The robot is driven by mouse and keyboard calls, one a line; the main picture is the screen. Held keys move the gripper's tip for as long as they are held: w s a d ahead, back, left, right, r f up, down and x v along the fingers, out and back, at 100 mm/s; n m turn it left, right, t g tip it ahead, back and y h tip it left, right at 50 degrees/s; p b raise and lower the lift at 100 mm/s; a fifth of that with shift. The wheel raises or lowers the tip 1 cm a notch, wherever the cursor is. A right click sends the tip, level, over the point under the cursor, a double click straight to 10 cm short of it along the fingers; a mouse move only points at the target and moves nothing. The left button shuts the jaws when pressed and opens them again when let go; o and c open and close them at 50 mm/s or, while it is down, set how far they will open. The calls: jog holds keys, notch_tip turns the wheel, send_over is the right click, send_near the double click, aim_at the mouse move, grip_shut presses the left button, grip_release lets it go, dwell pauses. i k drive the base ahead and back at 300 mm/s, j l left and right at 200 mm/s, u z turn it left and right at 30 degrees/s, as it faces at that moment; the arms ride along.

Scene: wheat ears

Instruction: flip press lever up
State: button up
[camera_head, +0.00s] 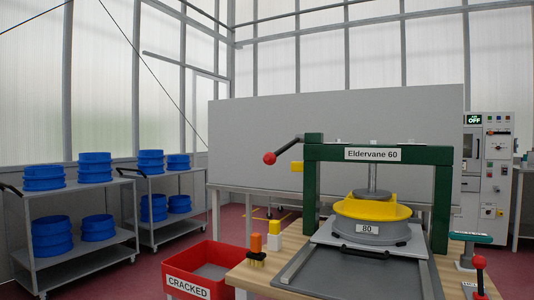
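The green press (378,152), labelled "Eldervane 60", stands on a wooden table. Its lever (286,148) is a dark bar with a red ball knob (269,158). The lever sticks out to the left from the top of the frame and slopes down toward the knob. Under the press spindle (372,178) sits a yellow part (372,208) on a grey round piece marked 80 (368,229). This stack rests on a grey plate with a dark handle. My gripper is not in view.
A red bin (200,278) labelled "CRACKED" stands left of the table (262,277). Small orange, white and yellow blocks stand near the table's left edge. Carts with blue sieves (44,178) stand at left; a cabinet (490,165) stands behind.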

aim_at(269, 159)
jog(key=i+j+z, duration=0.3)
jog(key=i+j, duration=0.35)
jog(key=j, duration=0.1)
